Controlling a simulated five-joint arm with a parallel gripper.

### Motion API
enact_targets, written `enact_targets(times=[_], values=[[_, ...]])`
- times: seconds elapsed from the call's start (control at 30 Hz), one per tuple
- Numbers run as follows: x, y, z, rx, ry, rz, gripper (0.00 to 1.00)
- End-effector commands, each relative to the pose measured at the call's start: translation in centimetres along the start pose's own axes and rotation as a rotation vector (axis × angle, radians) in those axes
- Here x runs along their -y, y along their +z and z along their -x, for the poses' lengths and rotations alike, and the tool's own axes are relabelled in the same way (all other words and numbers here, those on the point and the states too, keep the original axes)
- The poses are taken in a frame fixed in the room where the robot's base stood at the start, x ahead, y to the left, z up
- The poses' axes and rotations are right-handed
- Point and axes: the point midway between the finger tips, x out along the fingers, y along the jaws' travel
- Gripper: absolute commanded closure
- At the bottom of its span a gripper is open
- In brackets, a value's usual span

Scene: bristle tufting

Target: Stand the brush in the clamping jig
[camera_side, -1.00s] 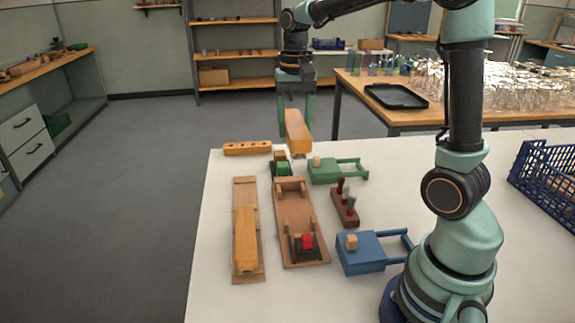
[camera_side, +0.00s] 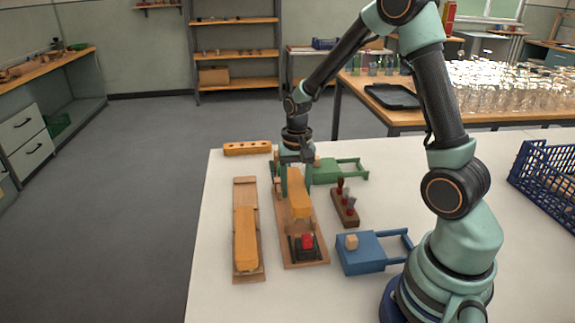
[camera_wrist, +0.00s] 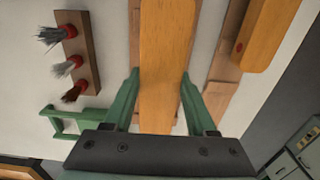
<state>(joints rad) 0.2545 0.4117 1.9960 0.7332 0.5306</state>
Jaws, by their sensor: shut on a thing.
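The brush (camera_side: 298,197), an orange wooden block, is held between the green fingers of my gripper (camera_side: 297,188). It hangs over the brown wooden jig (camera_side: 283,224), lengthwise along it; I cannot tell whether it touches. The jig's near end carries a dark block with a red part (camera_side: 307,241). The brush and my fingers hide the jig's far part. In the wrist view the brush (camera_wrist: 166,60) lies between the two fingers of my gripper (camera_wrist: 160,76) and covers most of the jig below.
Left of the jig, another orange block (camera_side: 246,238) lies on a wooden board (camera_side: 246,192). To the right are a rack of small tufts (camera_side: 346,207), a green fixture (camera_side: 328,172) and a blue fixture (camera_side: 362,256). An orange holed bar (camera_side: 247,148) lies behind.

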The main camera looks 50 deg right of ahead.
Motion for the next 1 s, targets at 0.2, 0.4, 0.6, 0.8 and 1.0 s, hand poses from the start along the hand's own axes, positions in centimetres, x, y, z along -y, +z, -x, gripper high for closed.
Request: enact_targets(times=[0.2, 0.4, 0.6, 0.8, 1.0], values=[[0.0, 0.1, -2.9, 0.003, 0.001, 0.000, 1.00], [0.0, 0.0, -3.6, -0.001, -0.001, 0.000, 1.00], [0.0, 0.0, -3.6, -0.001, 0.000, 0.000, 1.00], [0.0, 0.0, -3.9, 0.000, 0.000, 0.000, 0.13], [0.0, 0.0, -3.9, 0.000, 0.000, 0.000, 0.13]])
